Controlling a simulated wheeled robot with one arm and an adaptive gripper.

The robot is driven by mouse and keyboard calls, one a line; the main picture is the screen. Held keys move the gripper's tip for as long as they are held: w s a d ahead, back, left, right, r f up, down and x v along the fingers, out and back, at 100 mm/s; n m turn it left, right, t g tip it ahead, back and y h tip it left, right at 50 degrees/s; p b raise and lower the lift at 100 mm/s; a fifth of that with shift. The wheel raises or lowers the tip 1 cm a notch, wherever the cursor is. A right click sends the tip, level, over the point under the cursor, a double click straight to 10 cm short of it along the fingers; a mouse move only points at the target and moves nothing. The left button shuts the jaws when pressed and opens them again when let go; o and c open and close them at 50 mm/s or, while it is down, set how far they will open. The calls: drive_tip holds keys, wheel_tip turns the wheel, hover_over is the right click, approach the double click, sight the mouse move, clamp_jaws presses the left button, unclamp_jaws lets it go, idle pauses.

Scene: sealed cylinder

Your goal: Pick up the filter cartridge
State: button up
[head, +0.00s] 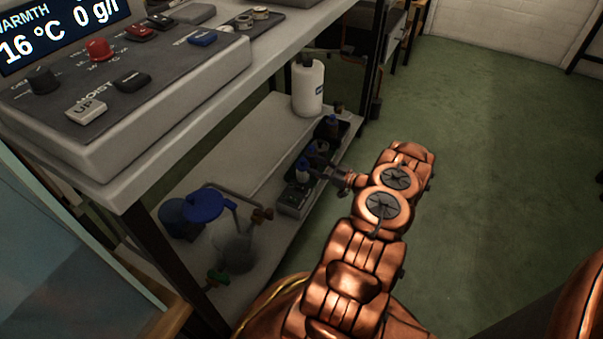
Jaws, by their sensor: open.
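A white upright cylinder (308,86) with a dark cap and a small blue mark stands at the far end of the lower shelf. It may be the filter cartridge, but I cannot tell for sure. My gripper (322,172) is at the end of my copper arm, low over the shelf's right edge and pointing left. It is open. It is nearer to me than the white cylinder and apart from it. Its fingertips are small and dark, and they overlap small dark items behind them, so I cannot tell whether they touch any.
The lower shelf (222,150) holds small blue-topped items (302,166) near my gripper, and a blue-capped fitting (203,205) with pipes at the near end. A control panel (165,85) on the upper counter overhangs the shelf's left. Green floor (490,150) at right is clear.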

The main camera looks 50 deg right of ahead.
sight(306, 163)
drive_tip(key=b+x, duration=0.2)
drive_tip(key=x, duration=0.1)
drive_tip(key=b+x, duration=0.1)
drive_tip(key=x, duration=0.1)
drive_tip(key=shift+w+a+f, duration=0.2)
drive_tip(key=shift+a+f, duration=0.05)
drive_tip(key=shift+w+r, duration=0.1)
drive_tip(key=shift+w, duration=0.15)
clamp_jaws()
idle(0.4)
